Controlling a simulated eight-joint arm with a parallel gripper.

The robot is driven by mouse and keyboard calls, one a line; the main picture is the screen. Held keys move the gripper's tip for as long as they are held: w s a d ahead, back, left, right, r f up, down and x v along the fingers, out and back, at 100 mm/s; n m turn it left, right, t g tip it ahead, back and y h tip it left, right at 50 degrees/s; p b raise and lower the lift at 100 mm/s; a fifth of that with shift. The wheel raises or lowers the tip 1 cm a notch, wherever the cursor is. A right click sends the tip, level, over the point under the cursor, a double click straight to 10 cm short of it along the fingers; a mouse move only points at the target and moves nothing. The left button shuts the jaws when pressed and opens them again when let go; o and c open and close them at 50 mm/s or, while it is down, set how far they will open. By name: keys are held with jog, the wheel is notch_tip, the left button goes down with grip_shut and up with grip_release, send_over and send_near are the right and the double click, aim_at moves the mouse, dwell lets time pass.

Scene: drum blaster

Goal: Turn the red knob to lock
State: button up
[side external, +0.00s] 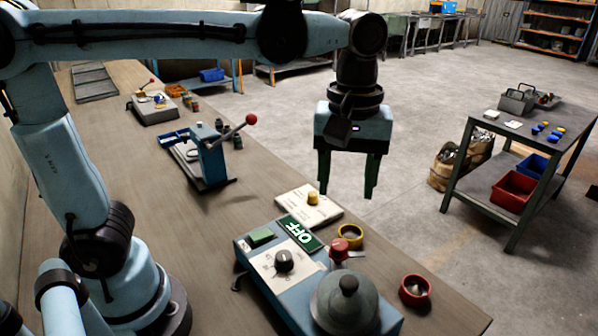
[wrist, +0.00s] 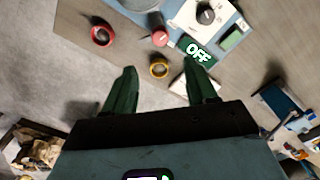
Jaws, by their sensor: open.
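The blue blaster box (side external: 244,249) stands on the bench in the lower part of the side view. A red knob (side external: 338,246) sits at its right edge, beside the grey domed lid (side external: 345,302). The red knob also shows in the wrist view (wrist: 160,39). A black dial (side external: 284,260) is on the white panel, with a green lit "OFF" sign (side external: 301,232) behind it. My gripper (side external: 347,195) is open and empty, pointing down, high above and apart from the box. In the wrist view the red knob lies beyond the gap between my fingertips (wrist: 161,68).
A yellow tape ring (side external: 350,235) and a red ring-shaped thing (side external: 415,290) lie near the box. A blue lever press (side external: 211,155) stands farther back. A side table (side external: 518,138) is at right.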

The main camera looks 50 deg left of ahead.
aim_at(340, 243)
notch_tip(340, 243, down, 12)
dwell(0.6)
jog(key=c, duration=1.1)
jog(key=shift+o, duration=0.2)
